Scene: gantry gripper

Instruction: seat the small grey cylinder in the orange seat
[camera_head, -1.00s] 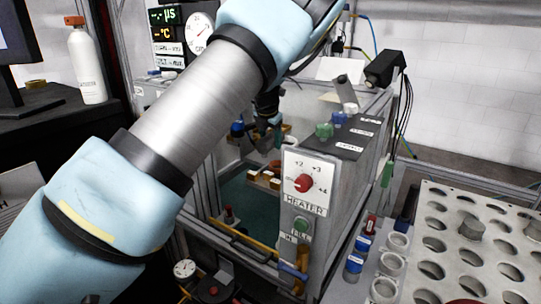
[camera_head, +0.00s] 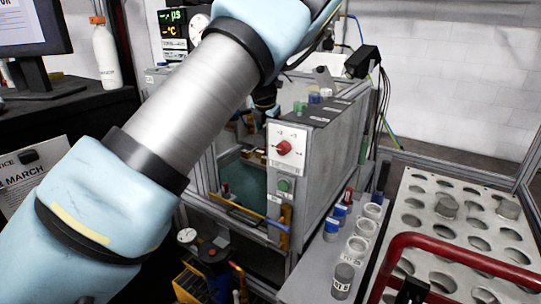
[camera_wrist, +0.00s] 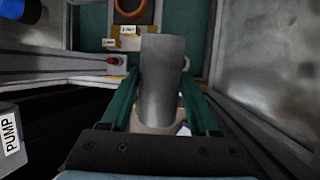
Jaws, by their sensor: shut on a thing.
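My gripper (camera_wrist: 160,95) is shut on a small grey cylinder (camera_wrist: 163,75), which stands up between its two teal fingers in the wrist view. An orange ring on a dark square block (camera_wrist: 148,15), which looks like the orange seat (camera_wrist: 130,12), lies beyond the cylinder at the top of the wrist view, apart from it. The cylinder's lower end is partly hidden by the gripper. In the head view the wrist end of my arm (camera_head: 265,100) is inside the frame behind the heater box, and the fingers and cylinder cannot be made out.
The heater box (camera_head: 287,150) with its red knob stands beside the teal-floored bay (camera_head: 245,175). Metal frame walls (camera_wrist: 225,45) flank the gripper closely. A perforated rack (camera_head: 405,190) with grey cylinders, a red handle (camera_head: 440,240) and several small jars (camera_head: 343,280) are at right.

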